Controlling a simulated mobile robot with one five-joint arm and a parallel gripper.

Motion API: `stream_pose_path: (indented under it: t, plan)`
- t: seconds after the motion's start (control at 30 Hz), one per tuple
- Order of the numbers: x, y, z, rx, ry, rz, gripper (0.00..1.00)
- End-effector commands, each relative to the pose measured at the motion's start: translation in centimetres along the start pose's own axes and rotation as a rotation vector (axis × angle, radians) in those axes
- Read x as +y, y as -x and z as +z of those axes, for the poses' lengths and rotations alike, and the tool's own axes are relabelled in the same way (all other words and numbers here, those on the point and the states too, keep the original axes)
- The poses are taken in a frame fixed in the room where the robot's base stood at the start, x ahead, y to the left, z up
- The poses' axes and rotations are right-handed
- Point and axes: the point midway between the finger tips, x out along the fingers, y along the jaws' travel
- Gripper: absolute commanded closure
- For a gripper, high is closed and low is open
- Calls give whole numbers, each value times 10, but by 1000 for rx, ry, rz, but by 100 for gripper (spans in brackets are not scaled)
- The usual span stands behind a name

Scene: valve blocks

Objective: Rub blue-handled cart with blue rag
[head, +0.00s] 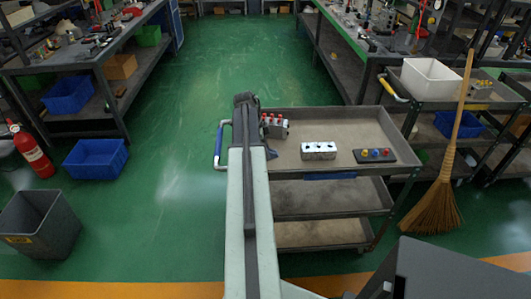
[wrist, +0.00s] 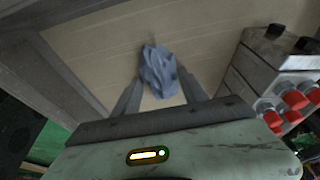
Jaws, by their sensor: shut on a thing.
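The blue-handled cart (head: 342,129) stands in front of me, with its blue handle (head: 218,143) at its left end. In the wrist view my gripper (wrist: 158,88) is shut on the crumpled blue rag (wrist: 158,68). The rag is over the tray surface (wrist: 100,42); I cannot tell whether it touches it. The rag is not visible in the head view.
On the tray are a red-knobbed valve block (head: 275,125), close right of my gripper, a silver block (head: 319,151) and a dark plate with coloured knobs (head: 375,155). A yellow-handled cart (head: 450,95) and a broom (head: 437,205) stand right.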

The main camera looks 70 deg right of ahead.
Motion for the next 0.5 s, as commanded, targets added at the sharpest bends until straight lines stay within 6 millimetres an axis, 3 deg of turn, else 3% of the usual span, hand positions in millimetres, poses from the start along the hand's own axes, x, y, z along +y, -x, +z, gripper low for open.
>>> stream_pose_path:
  t: [0.2,0.5]
  plan:
    - [-24,-2,1,0,0,0,82]
    - [-26,0,6,-1,1,-1,82]
